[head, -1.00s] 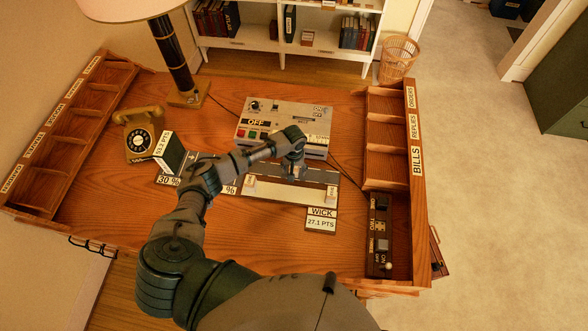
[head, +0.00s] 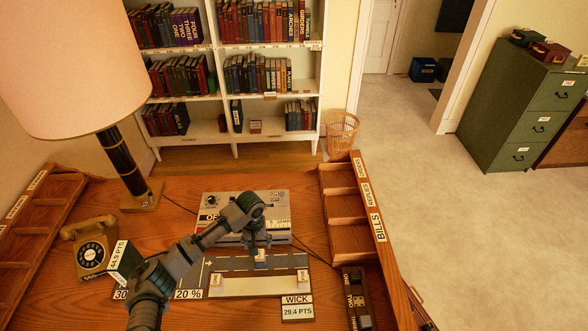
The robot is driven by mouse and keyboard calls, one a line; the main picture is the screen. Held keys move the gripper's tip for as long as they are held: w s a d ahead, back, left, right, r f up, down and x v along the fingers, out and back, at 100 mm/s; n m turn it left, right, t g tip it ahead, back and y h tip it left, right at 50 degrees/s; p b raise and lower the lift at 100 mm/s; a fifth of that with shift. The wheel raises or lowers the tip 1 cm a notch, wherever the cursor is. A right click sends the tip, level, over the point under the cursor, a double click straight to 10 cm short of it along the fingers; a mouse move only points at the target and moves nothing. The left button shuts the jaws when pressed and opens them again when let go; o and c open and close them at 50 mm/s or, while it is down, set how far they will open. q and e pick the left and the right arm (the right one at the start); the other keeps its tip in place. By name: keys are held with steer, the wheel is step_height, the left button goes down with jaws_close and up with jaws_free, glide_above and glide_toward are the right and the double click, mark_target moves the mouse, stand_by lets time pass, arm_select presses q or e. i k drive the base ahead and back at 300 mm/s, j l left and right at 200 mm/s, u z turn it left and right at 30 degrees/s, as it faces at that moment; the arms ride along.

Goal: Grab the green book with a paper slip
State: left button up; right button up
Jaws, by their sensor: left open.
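A dark green book (head: 237,116) with pale marks on its spine stands upright on the lowest shelf of the white bookcase (head: 228,139), apart from the other books. I cannot tell whether the pale marks are a paper slip. My left gripper (head: 261,263) is open, pointing down over the striped board (head: 230,263) on the desk, well in front of and below the bookcase. I cannot tell whether it touches the small block under it. My right gripper is not in view.
A wooden desk (head: 187,180) lies between me and the bookcase. It carries a lamp (head: 122,165), an old telephone (head: 90,250), a grey control box (head: 225,200) and sorting racks (head: 347,222). A wicker basket (head: 341,130) stands behind. Carpet (head: 440,220) on the right is clear.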

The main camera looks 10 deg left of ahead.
mark_target(125, 257)
steer(key=k, duration=1.5)
